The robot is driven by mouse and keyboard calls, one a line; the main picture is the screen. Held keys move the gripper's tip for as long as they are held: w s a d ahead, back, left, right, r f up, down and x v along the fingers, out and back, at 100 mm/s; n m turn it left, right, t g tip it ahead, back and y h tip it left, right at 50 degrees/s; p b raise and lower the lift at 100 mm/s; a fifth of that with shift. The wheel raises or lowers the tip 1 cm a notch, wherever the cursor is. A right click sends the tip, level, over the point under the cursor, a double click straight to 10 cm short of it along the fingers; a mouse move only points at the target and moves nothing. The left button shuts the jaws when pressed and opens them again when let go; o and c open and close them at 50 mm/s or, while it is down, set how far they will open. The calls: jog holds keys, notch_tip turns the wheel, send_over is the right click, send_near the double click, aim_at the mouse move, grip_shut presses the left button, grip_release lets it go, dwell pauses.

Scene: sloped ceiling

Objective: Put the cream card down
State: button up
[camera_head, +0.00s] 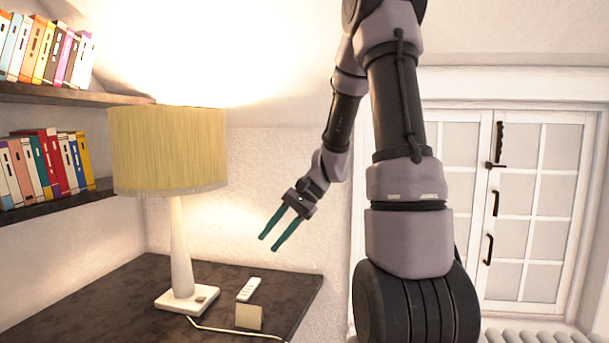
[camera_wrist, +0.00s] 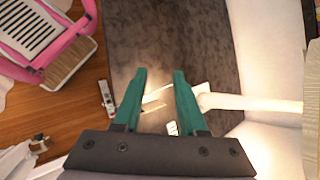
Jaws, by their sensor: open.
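In the head view, the small cream card (camera_head: 249,317) is on the dark brown table, near its right front edge, just in front of a white remote. It shows as a small squarish shape; I cannot tell whether it lies flat or stands tilted. My gripper (camera_head: 268,244) is up in the air above the table, apart from the card, with its two teal fingers spread and nothing seen between them. In the wrist view, the open fingers (camera_wrist: 159,75) point over the tabletop. Pale shapes show between and behind them, but I cannot tell there which is the card.
A lamp (camera_head: 180,240) with a yellow shade stands left of the remote (camera_head: 249,289); its white cord runs along the table (camera_head: 110,300). Bookshelves (camera_head: 60,95) are at the left. The wrist view shows a pink-framed chair (camera_wrist: 45,40) on the wooden floor.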

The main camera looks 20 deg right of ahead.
jog(key=s+d+r+n+t+h, duration=0.2)
jog(key=s+r+n+t+h, duration=0.3)
jog(key=s+r, duration=0.8)
notch_tip(320, 180, up, 4)
jog(key=shift+s+d+f+t+h, duration=0.15)
jog(key=shift+s+t+h, duration=0.1)
jog(key=shift+t+h, duration=0.7)
jog(key=shift+d, duration=0.15)
